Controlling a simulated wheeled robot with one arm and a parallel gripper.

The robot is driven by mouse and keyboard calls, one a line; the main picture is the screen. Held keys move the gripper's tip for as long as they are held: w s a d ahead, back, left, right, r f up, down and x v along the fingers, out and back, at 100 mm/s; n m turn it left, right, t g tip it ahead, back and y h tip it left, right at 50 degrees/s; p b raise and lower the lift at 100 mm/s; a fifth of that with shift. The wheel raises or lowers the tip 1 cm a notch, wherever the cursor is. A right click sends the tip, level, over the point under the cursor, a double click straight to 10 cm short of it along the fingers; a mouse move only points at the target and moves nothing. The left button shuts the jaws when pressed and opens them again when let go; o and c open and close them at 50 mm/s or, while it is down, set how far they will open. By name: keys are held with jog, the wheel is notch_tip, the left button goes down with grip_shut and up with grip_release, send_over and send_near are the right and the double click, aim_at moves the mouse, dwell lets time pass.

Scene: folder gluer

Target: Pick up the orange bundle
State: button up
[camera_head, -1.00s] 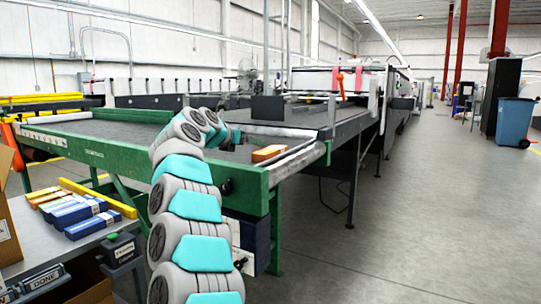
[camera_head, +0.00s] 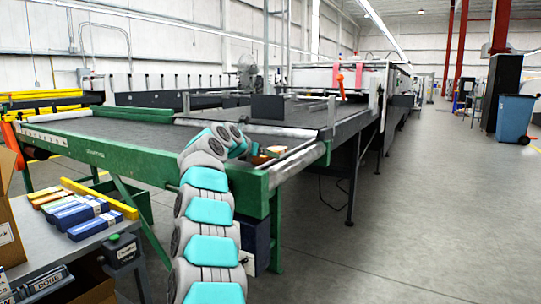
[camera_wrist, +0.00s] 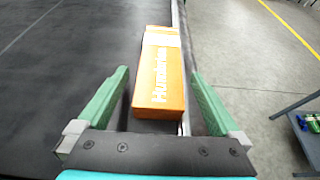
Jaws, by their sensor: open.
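The orange bundle (camera_wrist: 160,85) is a long orange box shape with white lettering and a pale band across its far part. It lies on the dark belt near the metal edge rail. In the wrist view my gripper (camera_wrist: 163,88) is open, with one green finger on each side of the bundle's near part. I cannot tell whether the fingers touch it or how high they are above the belt.
The green-framed conveyor (camera_head: 150,158) has a dark belt. Open floor (camera_head: 430,210) lies at the right.

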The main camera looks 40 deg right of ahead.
jog(key=c, duration=1.5)
